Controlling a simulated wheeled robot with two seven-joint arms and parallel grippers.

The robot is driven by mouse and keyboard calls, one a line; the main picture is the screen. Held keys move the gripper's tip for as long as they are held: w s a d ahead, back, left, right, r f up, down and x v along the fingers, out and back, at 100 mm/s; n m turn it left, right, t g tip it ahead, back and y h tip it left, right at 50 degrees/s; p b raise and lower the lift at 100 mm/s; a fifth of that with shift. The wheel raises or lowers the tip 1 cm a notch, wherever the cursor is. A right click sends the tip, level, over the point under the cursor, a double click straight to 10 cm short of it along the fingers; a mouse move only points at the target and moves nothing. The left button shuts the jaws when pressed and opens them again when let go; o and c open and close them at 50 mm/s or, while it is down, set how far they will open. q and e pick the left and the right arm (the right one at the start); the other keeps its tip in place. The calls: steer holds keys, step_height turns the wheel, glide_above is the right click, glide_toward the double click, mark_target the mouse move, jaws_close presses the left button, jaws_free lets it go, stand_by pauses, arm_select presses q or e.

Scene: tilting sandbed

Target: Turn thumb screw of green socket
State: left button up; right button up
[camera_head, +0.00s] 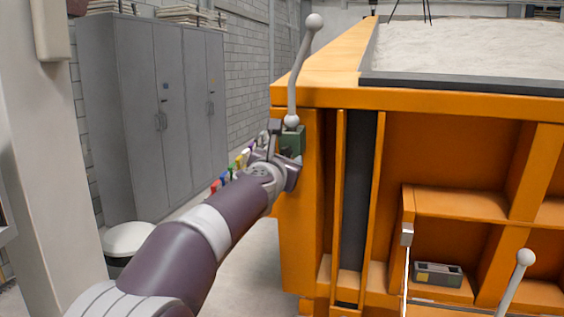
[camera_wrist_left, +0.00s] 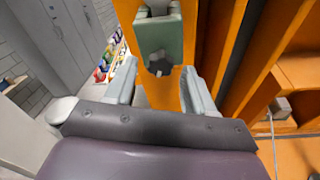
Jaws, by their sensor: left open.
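The green socket (camera_head: 292,139) is on the orange sandbed's left corner, with a grey ball-topped lever (camera_head: 296,80) rising from it. In the left wrist view the green socket (camera_wrist_left: 160,36) is straight ahead, and its dark thumb screw (camera_wrist_left: 159,67) is on its lower face. My left gripper (camera_wrist_left: 159,80) is open, one grey finger on each side of the screw in the picture. I see no contact, and cannot tell whether the screw is between the fingertips or just beyond them. In the head view my left gripper (camera_head: 285,158) is beside the socket and hides the screw. My right gripper is not in view.
The orange sandbed frame (camera_head: 440,97) with sand on top fills the right side. A second ball-topped lever (camera_head: 517,275) stands at the lower right near a grey block (camera_head: 438,274). Grey cabinets (camera_head: 135,115) and a white-lidded bin (camera_head: 127,238) are at left.

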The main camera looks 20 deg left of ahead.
arm_select(q)
steer(key=s+b, duration=0.1)
steer(key=s, duration=1.1)
steer(key=shift+s+d+r, duration=0.15)
steer(key=shift+s+d, duration=0.05)
steer(key=shift+s, duration=0.1)
